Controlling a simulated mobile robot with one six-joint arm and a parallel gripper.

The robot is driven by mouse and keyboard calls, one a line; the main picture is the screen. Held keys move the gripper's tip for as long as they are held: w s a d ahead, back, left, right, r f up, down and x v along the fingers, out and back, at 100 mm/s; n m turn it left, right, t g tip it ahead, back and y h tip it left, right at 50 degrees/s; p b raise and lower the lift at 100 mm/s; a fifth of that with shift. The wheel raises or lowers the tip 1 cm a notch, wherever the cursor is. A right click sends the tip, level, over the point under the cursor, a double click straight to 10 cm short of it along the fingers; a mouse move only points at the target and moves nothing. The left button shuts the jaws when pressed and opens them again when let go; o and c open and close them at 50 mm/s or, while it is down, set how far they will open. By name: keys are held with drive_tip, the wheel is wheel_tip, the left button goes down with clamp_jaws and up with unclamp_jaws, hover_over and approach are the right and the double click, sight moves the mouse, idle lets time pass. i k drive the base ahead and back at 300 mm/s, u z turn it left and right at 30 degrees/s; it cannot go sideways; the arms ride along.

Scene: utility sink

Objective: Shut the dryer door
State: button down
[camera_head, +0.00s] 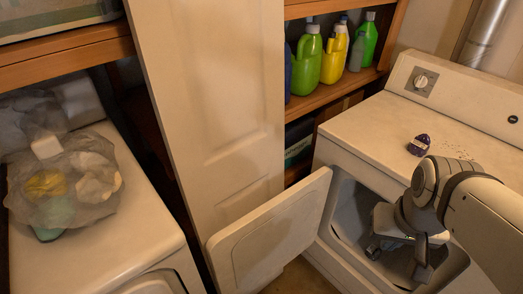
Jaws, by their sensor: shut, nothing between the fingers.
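The white dryer (375,122) stands at the right, with a dial on its back panel. Its door (268,236) is open, swung out to the left of the opening. The dark drum opening shows behind my arm. My arm comes in from the right, across the front of the dryer. My gripper (374,250) is small and dark, in front of the opening and to the right of the door, apart from it. It is shut and empty. The arm hides part of the opening.
A purple item (419,145) lies on the dryer top beside scattered specks. A tall white panel (215,110) stands behind the door. Bottles (307,62) stand on a wooden shelf. A plastic bag (65,180) lies on the left white machine. Some floor shows below the dryer door.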

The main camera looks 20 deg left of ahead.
sight(243, 256)
drive_tip(key=u, duration=1.45)
drive_tip(key=k, duration=1)
drive_tip(key=z, duration=0.25)
drive_tip(key=i, duration=1)
